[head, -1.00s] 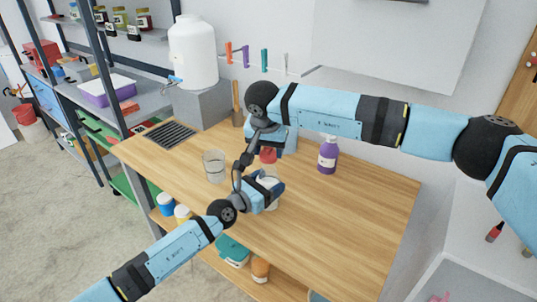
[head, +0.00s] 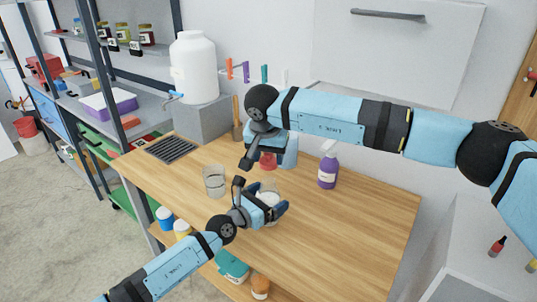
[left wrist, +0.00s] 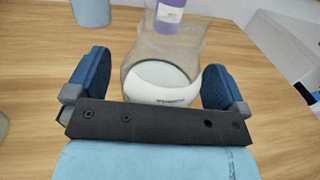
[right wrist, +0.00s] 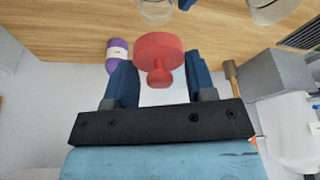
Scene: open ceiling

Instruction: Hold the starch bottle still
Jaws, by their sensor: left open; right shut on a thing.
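The starch bottle (left wrist: 160,75) is clear glass with white contents and a small label. It stands on the wooden table between the fingers of my left gripper (left wrist: 150,82). The fingers are open, one on each side, with a visible gap at the left one. In the head view my left gripper (head: 268,207) partly hides the bottle. My right gripper (right wrist: 160,82) is shut on the knob of a red stopper (right wrist: 158,47). In the head view the stopper (head: 267,160) is above the bottle, apparently apart from it.
A purple bottle (head: 327,172) stands right of the grippers. An empty glass (head: 214,181) stands to the left. A large white container (head: 194,68) sits on a grey block at the back. The table's right part is clear.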

